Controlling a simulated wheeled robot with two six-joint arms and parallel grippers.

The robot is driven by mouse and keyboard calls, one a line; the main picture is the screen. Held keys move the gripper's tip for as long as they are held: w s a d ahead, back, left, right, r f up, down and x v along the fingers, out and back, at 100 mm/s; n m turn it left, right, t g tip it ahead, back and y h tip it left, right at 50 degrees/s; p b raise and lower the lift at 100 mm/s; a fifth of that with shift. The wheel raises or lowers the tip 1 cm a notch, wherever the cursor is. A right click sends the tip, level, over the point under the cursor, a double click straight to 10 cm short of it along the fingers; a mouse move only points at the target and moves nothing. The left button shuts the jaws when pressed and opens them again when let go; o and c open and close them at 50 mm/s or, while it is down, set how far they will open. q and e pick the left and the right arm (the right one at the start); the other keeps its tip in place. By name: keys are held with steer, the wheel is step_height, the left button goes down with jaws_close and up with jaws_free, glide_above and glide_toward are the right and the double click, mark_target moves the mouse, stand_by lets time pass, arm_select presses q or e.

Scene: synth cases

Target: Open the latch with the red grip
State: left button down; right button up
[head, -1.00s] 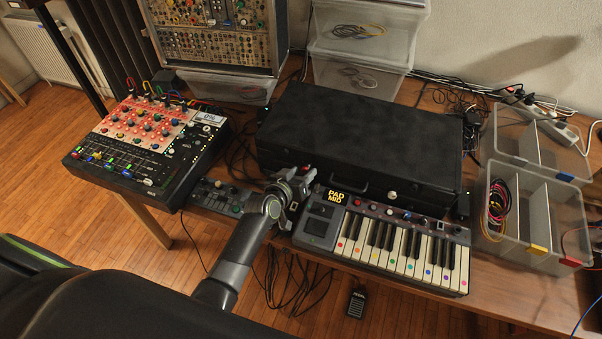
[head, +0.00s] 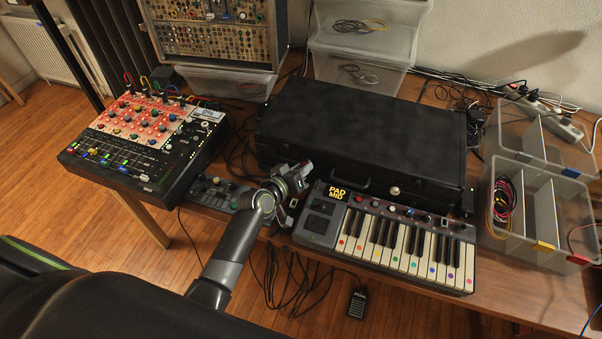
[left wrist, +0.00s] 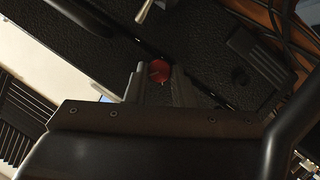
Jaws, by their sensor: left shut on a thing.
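The black case (head: 360,130) lies closed on the table. My left gripper (head: 300,178) is at the left part of its front edge and hides the latch there in the head view. In the left wrist view the red grip (left wrist: 159,70) shows between the two fingertips of my left gripper (left wrist: 158,82), which are shut on it. A pale lever (left wrist: 145,10) shows at the top of that view, apart from the fingers. A latch with a pale round grip (head: 394,190) is farther right on the case front. My right gripper is not in view.
A small keyboard (head: 390,240) stands close in front of the case, right of my left gripper. A mixer (head: 145,140) stands to the left, with a small dark device (head: 220,190) beside it. Clear divided bins (head: 540,200) stand at the right.

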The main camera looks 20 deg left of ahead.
arm_select(q)
steer(key=shift+a+f+n+t+h+b, duration=0.2)
steer(key=shift+n+t+h+b, duration=0.5)
steer(key=shift+n+b, duration=1.9)
steer(key=shift+d+f+n+t+h+b, duration=0.1)
steer(key=shift+f+n+t+h+b, duration=0.4)
steer(key=shift+n+b, duration=2.15)
steer(key=shift+a+f+n+t+h+b, duration=0.1)
steer(key=shift+n+t+h+b, duration=1.05)
steer(key=shift+b, duration=2.65)
steer(key=shift+r+n+y, duration=0.1)
steer(key=shift+n+y, duration=0.2)
steer(key=shift+y, duration=0.15)
steer(key=c, duration=1.2)
jaws_free()
steer(key=shift+c, duration=0.2)
